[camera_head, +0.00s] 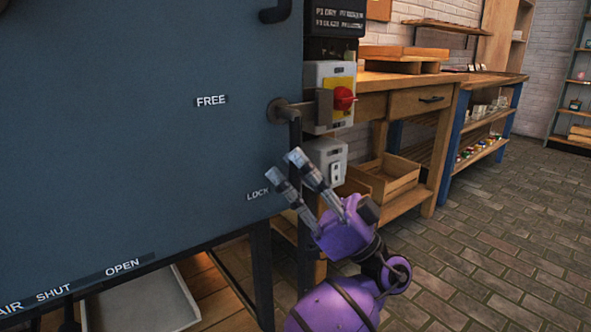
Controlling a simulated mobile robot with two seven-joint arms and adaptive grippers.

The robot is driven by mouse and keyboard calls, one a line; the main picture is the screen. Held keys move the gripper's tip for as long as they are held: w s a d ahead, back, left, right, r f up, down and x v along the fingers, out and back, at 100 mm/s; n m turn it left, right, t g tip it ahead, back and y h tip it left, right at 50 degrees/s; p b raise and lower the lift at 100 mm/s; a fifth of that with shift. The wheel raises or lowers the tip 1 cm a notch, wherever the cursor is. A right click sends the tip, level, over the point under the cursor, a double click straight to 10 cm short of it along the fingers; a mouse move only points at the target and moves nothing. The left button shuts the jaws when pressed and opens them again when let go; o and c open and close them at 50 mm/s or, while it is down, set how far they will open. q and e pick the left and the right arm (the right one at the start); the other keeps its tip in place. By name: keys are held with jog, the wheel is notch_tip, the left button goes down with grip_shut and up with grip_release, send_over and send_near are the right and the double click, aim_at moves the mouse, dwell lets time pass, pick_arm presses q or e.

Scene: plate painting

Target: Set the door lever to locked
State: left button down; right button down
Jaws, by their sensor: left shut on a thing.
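The blue-grey door (130,110) fills the left of the head view. The door lever (295,133) is a dark bar that hangs down from a round pivot (278,111) at the door's right edge. The FREE label (211,101) is left of the pivot, and the LOCK label (258,195) is below it, near the bar's lower end. My purple left gripper (285,165) comes up from below, its two grey fingers closed around the lever's lower part, just right of LOCK. The fingers hide the lever's end. My right gripper is not in view.
A control box with a red knob (343,98) and a small switch box (331,163) are close to the right of the lever. A wooden bench (400,79) with a crate (385,182) below stands behind. The paved floor (500,240) at right is clear.

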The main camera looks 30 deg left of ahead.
pick_arm(q)
jog(key=shift+w, duration=0.1)
jog(key=c, duration=1.7)
grip_release()
jog(key=v, duration=1.2)
jog(key=shift+a, duration=0.1)
